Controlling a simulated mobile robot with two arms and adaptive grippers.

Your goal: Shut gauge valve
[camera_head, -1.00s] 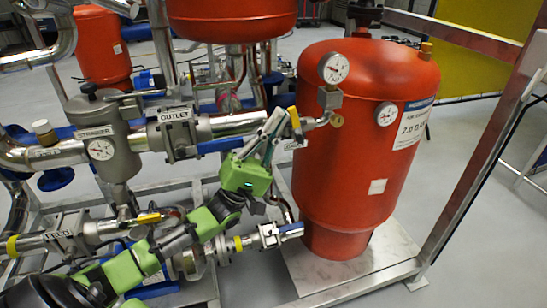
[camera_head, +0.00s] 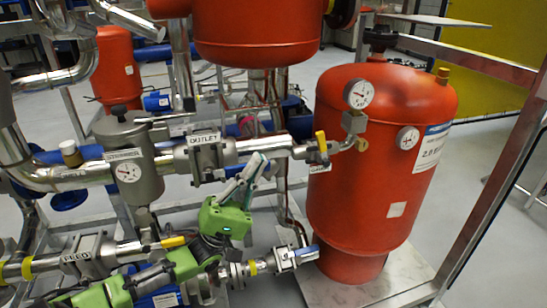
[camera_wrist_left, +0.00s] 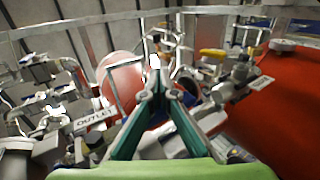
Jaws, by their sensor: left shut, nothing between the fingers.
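The gauge valve has a yellow lever (camera_head: 321,145) on the thin pipe at the left side of the large red tank, above a small tag (camera_head: 319,167). The lever stands roughly upright, across the run of the pipe. My left gripper (camera_head: 256,163) is shut and empty. It is below the pipe and to the left of the lever, apart from it. In the left wrist view its green fingers (camera_wrist_left: 156,82) meet at the tips with nothing between them. A yellow part (camera_wrist_left: 213,53) shows right of the tips there; I cannot tell if it is this lever. My right gripper is not in view.
The red tank (camera_head: 375,190) with two gauges stands at right. The OUTLET valve (camera_head: 207,157) and strainer (camera_head: 130,165) are left of my gripper. Another yellow lever (camera_head: 174,242) sits on the FEED pipe. A metal frame post (camera_head: 490,190) stands at far right.

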